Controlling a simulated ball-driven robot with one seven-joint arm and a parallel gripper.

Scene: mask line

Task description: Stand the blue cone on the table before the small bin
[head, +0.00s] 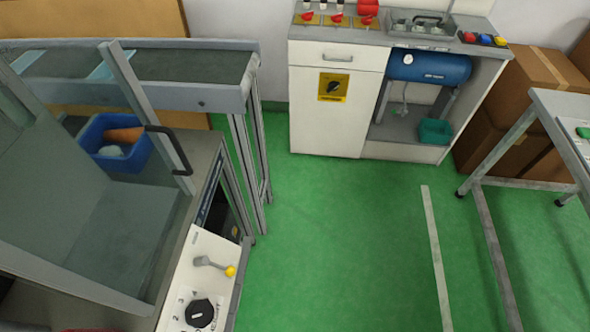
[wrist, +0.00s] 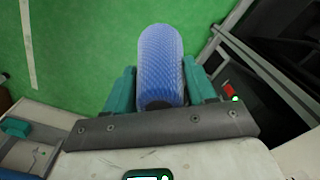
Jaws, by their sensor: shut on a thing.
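In the wrist view my gripper (wrist: 160,76) has its two teal fingers closed on the sides of a blue, finely ribbed thing with a rounded end, which I take for the blue cone (wrist: 161,55). It is held clear over green floor. Its end at the palm is partly hidden. Neither my gripper nor the cone shows in the head view. A grey table (head: 546,99) is cut off at the right edge of the head view. I cannot tell which bin is the small bin: a blue bin (head: 92,134) stands at left, a teal bin (head: 435,131) at the back.
A machine with a raised guard and a white control panel (head: 208,262) fills the left. A conveyor (head: 180,97) runs behind it. A white cabinet (head: 336,110) and cardboard boxes (head: 543,77) stand at the back. The green floor (head: 350,235) between is clear.

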